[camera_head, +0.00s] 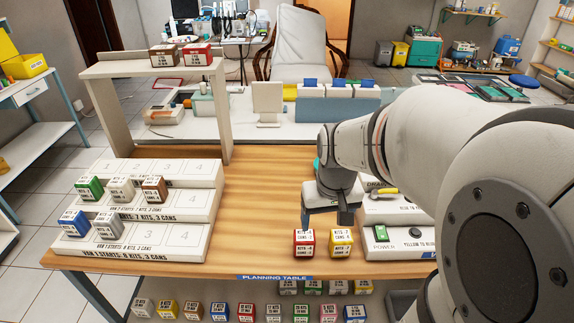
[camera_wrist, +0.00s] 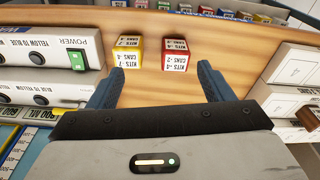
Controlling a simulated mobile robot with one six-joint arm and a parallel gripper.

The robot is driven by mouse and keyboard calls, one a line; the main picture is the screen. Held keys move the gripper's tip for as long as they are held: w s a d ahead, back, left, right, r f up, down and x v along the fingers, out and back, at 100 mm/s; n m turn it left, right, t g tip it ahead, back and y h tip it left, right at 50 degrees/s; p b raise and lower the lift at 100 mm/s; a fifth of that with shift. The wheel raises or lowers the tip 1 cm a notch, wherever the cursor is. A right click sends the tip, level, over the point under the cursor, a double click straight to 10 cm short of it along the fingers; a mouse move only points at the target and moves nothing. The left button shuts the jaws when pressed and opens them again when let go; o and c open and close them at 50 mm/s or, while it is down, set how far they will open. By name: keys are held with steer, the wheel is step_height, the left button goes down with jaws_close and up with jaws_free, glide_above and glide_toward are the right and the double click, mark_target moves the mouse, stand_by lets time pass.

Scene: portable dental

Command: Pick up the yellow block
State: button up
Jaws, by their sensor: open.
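The yellow block (camera_head: 341,243), with a white label, sits near the front edge of the wooden table. It also shows in the wrist view (camera_wrist: 127,53), left of centre. A red block (camera_head: 304,244) with a similar label stands just left of it in the head view, and to its right in the wrist view (camera_wrist: 176,58). A small gap separates the two blocks. My gripper (camera_head: 326,212) is open and empty, behind the blocks in the head view. In the wrist view its blue fingers (camera_wrist: 157,82) are spread wide, apart from both blocks.
White stepped racks (camera_head: 150,235) with several coloured blocks stand at the left. A white box with a green power switch (camera_head: 382,234) stands close right of the yellow block. The table's front edge (camera_head: 278,277) is near; the wood left of my gripper is clear.

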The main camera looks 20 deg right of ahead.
steer(key=m+g+b, duration=0.1)
steer(key=b, duration=0.1)
glide_toward(341, 234)
steer(key=f, duration=0.2)
steer(key=w+f, duration=0.1)
steer(key=f, duration=0.2)
steer(key=shift+a+f, duration=0.2)
steer(key=shift+f, duration=0.05)
steer(key=shift+w+d+f, duration=0.1)
steer(key=shift+f, duration=0.25)
steer(key=f, duration=0.4)
steer(key=s+f, duration=0.1)
steer(key=f, duration=0.1)
steer(key=shift+d+f, duration=0.15)
steer(key=shift+d, duration=0.1)
steer(key=shift+w+f, duration=0.1)
steer(key=shift+f, duration=0.45)
steer(key=shift+c, duration=0.4)
steer(key=c, duration=1)
